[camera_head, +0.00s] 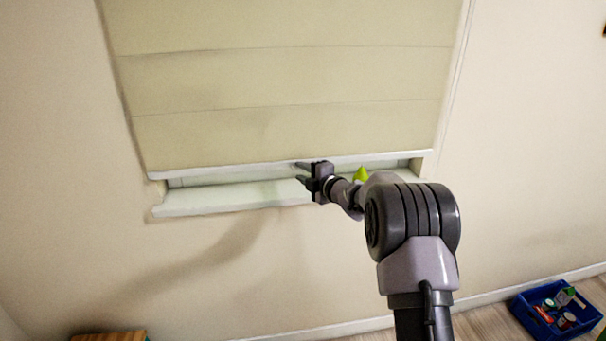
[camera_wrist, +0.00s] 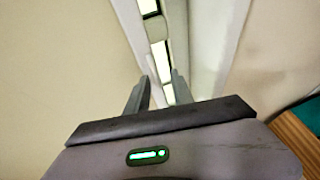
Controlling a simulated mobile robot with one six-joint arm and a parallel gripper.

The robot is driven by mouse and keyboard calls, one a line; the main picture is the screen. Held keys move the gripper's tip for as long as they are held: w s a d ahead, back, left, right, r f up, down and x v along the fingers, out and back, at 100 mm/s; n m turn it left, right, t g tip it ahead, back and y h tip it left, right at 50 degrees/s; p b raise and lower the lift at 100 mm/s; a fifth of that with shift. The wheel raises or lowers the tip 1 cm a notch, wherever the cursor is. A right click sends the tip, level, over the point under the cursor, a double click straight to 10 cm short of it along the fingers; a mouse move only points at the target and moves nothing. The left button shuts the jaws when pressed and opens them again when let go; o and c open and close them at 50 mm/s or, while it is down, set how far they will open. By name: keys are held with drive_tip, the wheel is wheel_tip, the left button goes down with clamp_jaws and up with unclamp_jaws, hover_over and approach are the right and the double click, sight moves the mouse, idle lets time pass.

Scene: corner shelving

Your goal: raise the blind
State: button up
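The beige blind (camera_head: 285,85) hangs down over most of the window, with a pale bar (camera_head: 230,169) along its bottom edge. A narrow gap shows between this bar and the white sill (camera_head: 215,199). My gripper (camera_head: 299,173) is at the bar, right of its middle, with its fingers pointing left. In the wrist view, my fingers (camera_wrist: 161,88) are apart, with the bright gap showing beyond and between them. The blind (camera_wrist: 60,70) fills the left of that view. I cannot tell whether either finger touches the bar.
A yellow-green object (camera_head: 360,175) stands on the sill behind my arm. A blue crate (camera_head: 520,312) with several items sits on the floor at lower right. A wooden piece (camera_head: 108,337) shows at lower left.

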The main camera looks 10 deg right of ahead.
clamp_jaws()
idle(1.4)
